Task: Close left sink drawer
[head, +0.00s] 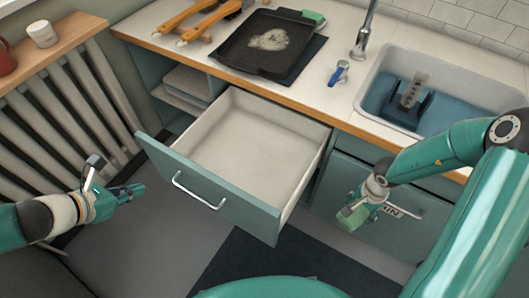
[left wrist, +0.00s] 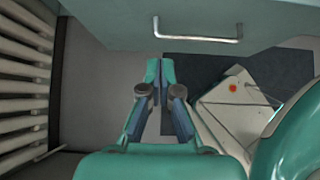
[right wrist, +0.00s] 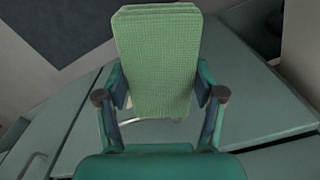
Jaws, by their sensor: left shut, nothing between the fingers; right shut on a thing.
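The left sink drawer (head: 245,150) is pulled out from the counter and looks empty inside. Its teal front carries a silver bar handle (head: 198,190), which also shows at the top of the left wrist view (left wrist: 198,38). My left gripper (head: 138,190) is shut and empty, to the left of the drawer front and apart from it; in the left wrist view its fingertips (left wrist: 160,65) meet below the handle.
A white radiator (head: 70,100) stands at the left under a wooden sill. Above the drawer, the counter (head: 335,100) holds a dark tray (head: 262,42), wooden-handled brushes and a blue-and-white item. The sink (head: 450,75) is at the right. Floor in front of the drawer is clear.

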